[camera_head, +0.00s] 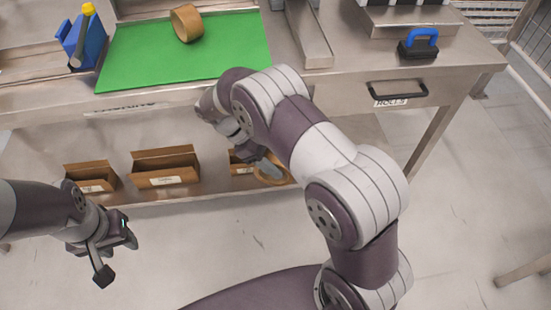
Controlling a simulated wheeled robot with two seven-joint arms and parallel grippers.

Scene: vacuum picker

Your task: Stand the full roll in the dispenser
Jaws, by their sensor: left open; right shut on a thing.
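A tan roll (271,175) hangs low in front of the lower shelf, and my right gripper (264,167) is shut on it. The gripper grips near its edge; my arm hides part of the wrist. A second tan ring (184,23) sits on the green mat on the tabletop, its hollow middle showing. A blue device with a yellow top (84,42), which may be the dispenser, stands left of the mat. My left gripper (115,250) is open and empty, low at the left, away from the table.
The green mat (140,68) is mostly clear. Several open cardboard boxes (166,168) stand on the lower shelf (215,185). A black block with a blue handle (419,44) stands at the right, above a drawer labelled ROLLS (397,92). Metal rails (309,35) border the mat's right.

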